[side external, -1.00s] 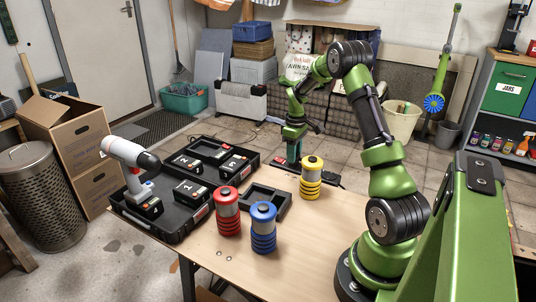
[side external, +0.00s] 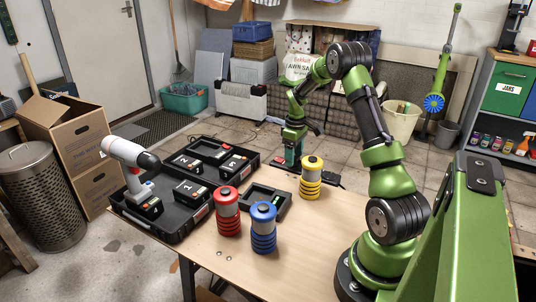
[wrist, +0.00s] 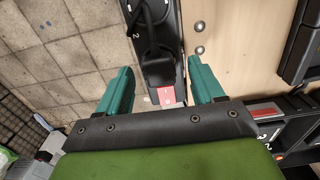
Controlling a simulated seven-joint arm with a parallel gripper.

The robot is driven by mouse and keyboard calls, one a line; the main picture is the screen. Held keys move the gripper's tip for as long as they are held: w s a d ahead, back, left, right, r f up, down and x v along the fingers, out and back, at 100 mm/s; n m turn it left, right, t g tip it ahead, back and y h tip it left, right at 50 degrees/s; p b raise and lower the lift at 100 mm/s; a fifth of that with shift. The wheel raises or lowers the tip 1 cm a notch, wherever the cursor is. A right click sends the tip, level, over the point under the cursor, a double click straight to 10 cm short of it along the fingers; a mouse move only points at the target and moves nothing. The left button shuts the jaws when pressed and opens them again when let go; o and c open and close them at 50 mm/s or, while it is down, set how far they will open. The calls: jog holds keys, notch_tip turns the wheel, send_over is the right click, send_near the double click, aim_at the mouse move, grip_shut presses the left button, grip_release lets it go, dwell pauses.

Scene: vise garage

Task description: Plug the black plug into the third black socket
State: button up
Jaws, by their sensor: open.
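The black plug (wrist: 159,68) stands on the black power strip (wrist: 168,18), near its red switch (wrist: 167,96). Its cable loops over the strip. A "2" is legible on the strip just above the plug; the socket under the plug is hidden, so I cannot read its number. My gripper (wrist: 161,76) is open, with a teal finger on each side of the plug and a gap on both sides. In the side view my gripper (side external: 292,158) is low at the table's far edge, by the strip (side external: 328,178); the plug cannot be made out there.
A black charger (side external: 268,201) with a green light stands mid-table. Yellow (side external: 311,178), red (side external: 227,212) and blue (side external: 263,228) canisters stand around it. A black case (side external: 176,222) with numbered batteries and a drill (side external: 134,165) is at left.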

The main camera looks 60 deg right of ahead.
notch_tip(320, 180, up, 17)
jog(key=shift+f, duration=0.2)
dwell(0.4)
jog(key=s+a+r+m+t, duration=0.1)
jog(key=a+r+m+t, duration=0.15)
jog(key=a, duration=0.75)
jog(key=s+a+r+m+t, duration=0.1)
jog(key=a+m, duration=0.2)
jog(key=a, duration=0.7)
jog(key=s+a+r+t+y, duration=0.1)
jog(key=s+a, duration=0.3)
jog(key=a, duration=0.4)
jog(key=s+a+n+t+y, duration=0.1)
jog(key=s+a+t, duration=0.1)
jog(key=s+a, duration=0.3)
jog(key=a, duration=0.3)
jog(key=shift+s+a+r+t, duration=0.25)
jog(key=shift+a+r+t, duration=0.05)
jog(key=shift+r+t, duration=0.05)
jog(key=shift+n, duration=0.25)
jog(key=shift+c, duration=0.3)
